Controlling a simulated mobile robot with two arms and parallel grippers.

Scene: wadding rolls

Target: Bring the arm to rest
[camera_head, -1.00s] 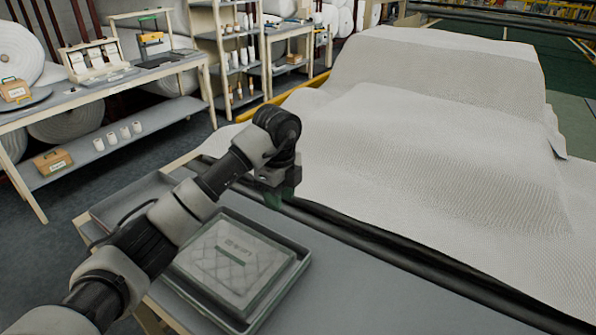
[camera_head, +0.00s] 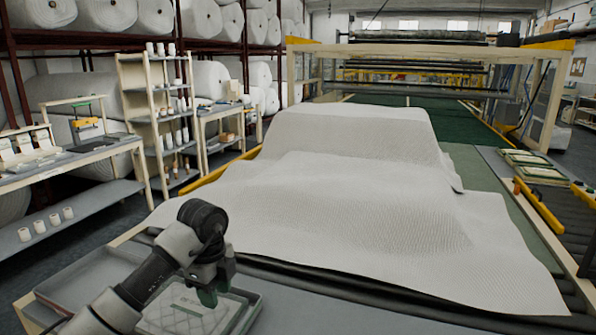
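My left arm comes in from the lower left of the head view. Its gripper (camera_head: 213,290) hangs at the wrist, pointing down above a grey tray. The fingers are dark, small and partly merged with the background, so I cannot tell whether they are open or shut. A pale packet (camera_head: 185,312) with printing lies in the tray (camera_head: 252,308), partly hidden behind my wrist and gripper. My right arm and gripper are not in view.
A large white quilted sheet (camera_head: 330,205) is draped over the long table beyond a dark roller (camera_head: 360,290). Shelves (camera_head: 158,110) and a workbench (camera_head: 75,165) stand at the left.

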